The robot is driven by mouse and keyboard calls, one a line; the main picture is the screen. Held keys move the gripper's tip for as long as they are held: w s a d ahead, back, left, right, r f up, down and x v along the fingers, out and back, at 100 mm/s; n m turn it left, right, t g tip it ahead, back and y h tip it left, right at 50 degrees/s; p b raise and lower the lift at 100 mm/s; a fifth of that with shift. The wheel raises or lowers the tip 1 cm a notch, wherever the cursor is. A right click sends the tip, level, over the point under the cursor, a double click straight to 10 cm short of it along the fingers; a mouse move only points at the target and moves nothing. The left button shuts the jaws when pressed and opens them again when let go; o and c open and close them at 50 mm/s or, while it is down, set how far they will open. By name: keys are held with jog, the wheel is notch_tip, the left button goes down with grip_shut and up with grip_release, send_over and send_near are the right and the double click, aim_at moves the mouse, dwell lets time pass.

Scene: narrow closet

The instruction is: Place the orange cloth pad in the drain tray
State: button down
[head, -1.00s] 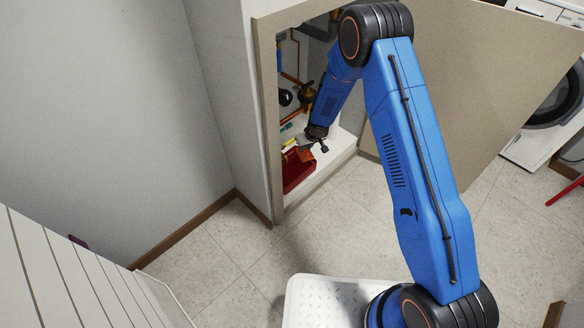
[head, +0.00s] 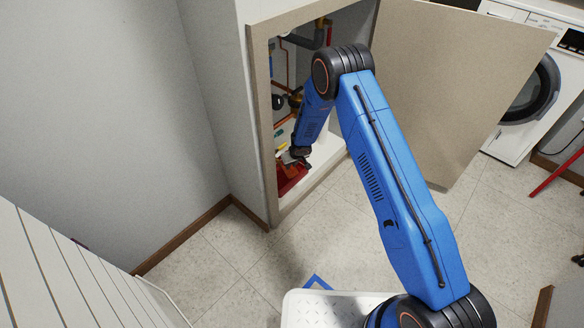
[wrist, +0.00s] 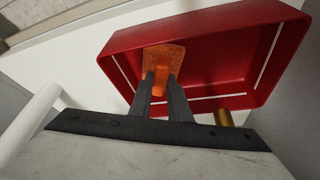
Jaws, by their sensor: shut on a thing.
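The orange cloth pad (wrist: 164,59) is pinched between the fingertips of my gripper (wrist: 158,88) in the wrist view. The pad lies over the red drain tray (wrist: 225,40); I cannot tell whether it touches the tray floor. In the head view my gripper (head: 290,160) is inside the closet, at the drain tray (head: 290,180). The pad is too small and covered to make out clearly there.
The closet frame (head: 262,120) stands close on the left of my arm. The open door panel (head: 450,80) is to the right. A white pipe (wrist: 30,122) and a brass-coloured piece (wrist: 224,118) are near my gripper. Copper pipes run behind.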

jog(key=c, duration=1.7)
grip_release()
jog(key=shift+o, duration=0.2)
jog(key=v, duration=1.2)
jog(key=shift+w, duration=0.1)
